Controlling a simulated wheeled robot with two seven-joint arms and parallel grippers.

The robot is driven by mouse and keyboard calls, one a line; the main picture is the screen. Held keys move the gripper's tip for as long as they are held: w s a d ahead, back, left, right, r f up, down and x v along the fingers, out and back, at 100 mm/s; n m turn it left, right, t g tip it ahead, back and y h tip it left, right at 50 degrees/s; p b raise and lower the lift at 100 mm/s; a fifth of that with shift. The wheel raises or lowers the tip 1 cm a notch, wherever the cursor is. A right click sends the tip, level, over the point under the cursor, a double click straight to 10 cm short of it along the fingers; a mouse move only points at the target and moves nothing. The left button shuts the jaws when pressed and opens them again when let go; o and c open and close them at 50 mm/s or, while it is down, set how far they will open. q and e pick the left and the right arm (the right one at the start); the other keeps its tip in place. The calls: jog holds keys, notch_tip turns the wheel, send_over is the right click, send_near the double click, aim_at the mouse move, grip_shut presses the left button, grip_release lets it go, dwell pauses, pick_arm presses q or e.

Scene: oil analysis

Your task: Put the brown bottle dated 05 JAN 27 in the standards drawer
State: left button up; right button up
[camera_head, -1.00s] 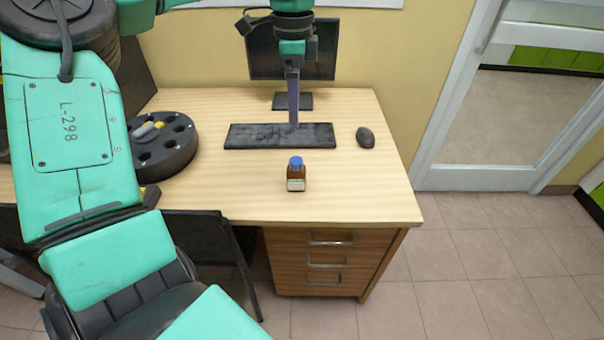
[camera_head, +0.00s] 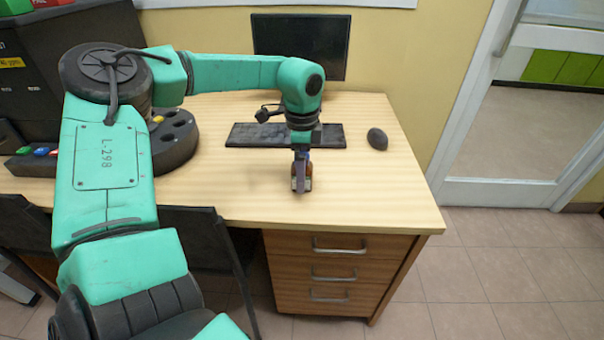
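The small brown bottle (camera_head: 308,171) with a blue cap stands on the desk in front of the keyboard. It is mostly hidden behind my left gripper (camera_head: 301,183), and its date cannot be read. My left gripper points straight down at the bottle, with a finger in front of it. I cannot tell whether the fingers are closed on it. The desk has three drawers: top (camera_head: 340,246), middle (camera_head: 334,274) and bottom (camera_head: 330,296). All look shut, and no label on them is readable. My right gripper is not in view.
A black keyboard (camera_head: 255,135), a monitor (camera_head: 300,40) and a mouse (camera_head: 377,139) are at the back of the desk. A dark round holder (camera_head: 175,150) stands at left. A dark chair (camera_head: 205,235) stands left of the drawers. The desk's right front is clear.

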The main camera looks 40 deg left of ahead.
pick_arm(q)
jog(key=shift+w+f, duration=0.1)
jog(key=shift+f, duration=0.7)
jog(key=shift+r, duration=0.1)
grip_shut()
jog(key=shift+r, duration=0.1)
